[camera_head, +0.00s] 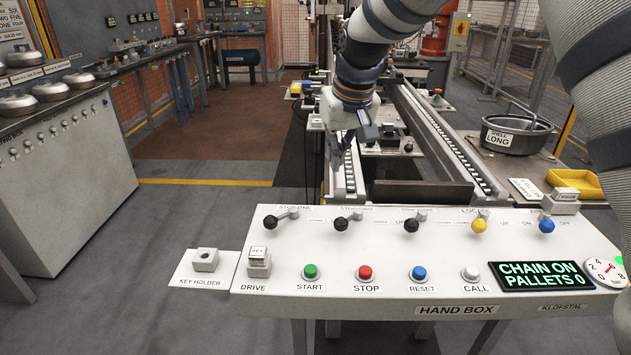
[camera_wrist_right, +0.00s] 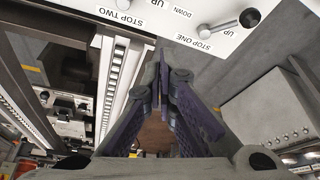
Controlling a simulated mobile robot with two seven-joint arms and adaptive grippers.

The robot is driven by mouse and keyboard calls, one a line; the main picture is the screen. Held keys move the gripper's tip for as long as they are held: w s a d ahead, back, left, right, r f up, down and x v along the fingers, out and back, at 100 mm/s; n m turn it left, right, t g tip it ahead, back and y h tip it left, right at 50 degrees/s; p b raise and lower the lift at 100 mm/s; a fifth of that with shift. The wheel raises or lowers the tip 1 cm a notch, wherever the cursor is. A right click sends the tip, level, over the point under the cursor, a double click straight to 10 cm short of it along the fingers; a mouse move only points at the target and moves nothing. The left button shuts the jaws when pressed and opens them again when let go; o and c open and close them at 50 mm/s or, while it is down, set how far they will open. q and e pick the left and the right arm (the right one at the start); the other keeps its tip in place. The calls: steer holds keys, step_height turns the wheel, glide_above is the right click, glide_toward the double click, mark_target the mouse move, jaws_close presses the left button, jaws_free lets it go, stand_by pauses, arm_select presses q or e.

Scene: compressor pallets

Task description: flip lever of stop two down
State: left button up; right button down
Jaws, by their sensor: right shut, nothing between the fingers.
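The stop two lever (camera_head: 341,224), with a black knob, is second from the left on the white hand box panel (camera_head: 390,257). Its STOP TWO label (camera_wrist_right: 130,10) shows at the top of the right wrist view; its knob is out of that view. My right gripper (camera_head: 346,188) points down just behind the panel's back edge, near this lever. Its fingers (camera_wrist_right: 163,60) are shut and empty, apart from any lever. The stop one lever (camera_head: 270,222) is left of it and also shows in the wrist view (camera_wrist_right: 250,18). My left gripper is out of view.
More levers with black (camera_head: 411,224), yellow (camera_head: 479,226) and blue (camera_head: 547,226) knobs stand along the panel's right. Buttons line its front. A conveyor rail (camera_head: 440,137) runs away behind the panel. Floor at the left (camera_head: 175,220) is clear.

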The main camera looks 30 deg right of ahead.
mark_target(347, 219)
steer(key=x, duration=0.3)
steer(key=b+x, duration=0.1)
steer(key=x, duration=0.2)
steer(key=s+x, duration=0.1)
steer(key=x, duration=0.3)
steer(key=shift+a+f, duration=0.1)
steer(key=shift+f, duration=0.05)
steer(key=s, duration=0.2)
steer(key=s+p, duration=0.1)
steer(key=shift+s+a, duration=0.1)
steer(key=shift+a, duration=0.2)
steer(key=shift+s+f, duration=0.15)
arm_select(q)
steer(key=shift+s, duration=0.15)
